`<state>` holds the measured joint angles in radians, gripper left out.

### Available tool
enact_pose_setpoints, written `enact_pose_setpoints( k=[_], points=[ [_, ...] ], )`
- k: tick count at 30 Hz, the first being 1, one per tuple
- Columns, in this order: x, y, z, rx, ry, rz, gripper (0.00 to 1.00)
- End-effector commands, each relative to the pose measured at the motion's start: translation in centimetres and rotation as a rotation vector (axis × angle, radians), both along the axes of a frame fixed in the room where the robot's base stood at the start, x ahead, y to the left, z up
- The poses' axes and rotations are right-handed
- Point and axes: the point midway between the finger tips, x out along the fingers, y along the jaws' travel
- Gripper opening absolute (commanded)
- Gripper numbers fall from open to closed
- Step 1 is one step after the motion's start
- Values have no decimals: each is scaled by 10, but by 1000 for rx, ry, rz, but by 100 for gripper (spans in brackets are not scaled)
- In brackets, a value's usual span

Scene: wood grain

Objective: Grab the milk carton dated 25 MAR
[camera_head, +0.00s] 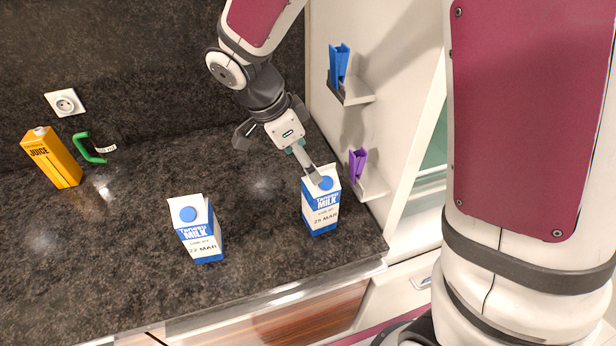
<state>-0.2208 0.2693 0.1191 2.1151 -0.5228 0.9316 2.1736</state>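A white and blue milk carton (321,203) stands upright near the right end of the dark counter, its label reading 25 MAR. A similar carton (196,230) stands upright to its left, with a date that looks like 22 or 23 MAR. My gripper (279,157) is open, its two fingers spread wide, with nothing between them. One finger overlaps the top left of the 25 MAR carton in the picture; I cannot tell whether it touches. The other finger is farther left, over the counter.
An orange juice carton (53,158) and a green handle-like object (89,148) are at the left. At the right, a white panel has small shelves with a blue holder (339,66) and a purple one (357,165). Counter between the milk cartons is clear.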

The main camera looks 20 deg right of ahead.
Motion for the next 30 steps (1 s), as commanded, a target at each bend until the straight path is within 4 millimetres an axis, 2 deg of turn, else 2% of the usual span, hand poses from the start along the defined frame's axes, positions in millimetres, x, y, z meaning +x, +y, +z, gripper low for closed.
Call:
enact_pose_setpoints(
  k=[3, 6, 14, 24, 30],
  points=[
    [-1, -9, -21, 0, 5, -1, 80],
    [0, -14, -33, 0, 3, 0, 80],
    [-1, -21, -48, 0, 4, -1, 80],
    [-2, -38, -85, 1, 2, 0, 80],
    [-1, -40, -90, 1, 0, 1, 80]
  ],
)
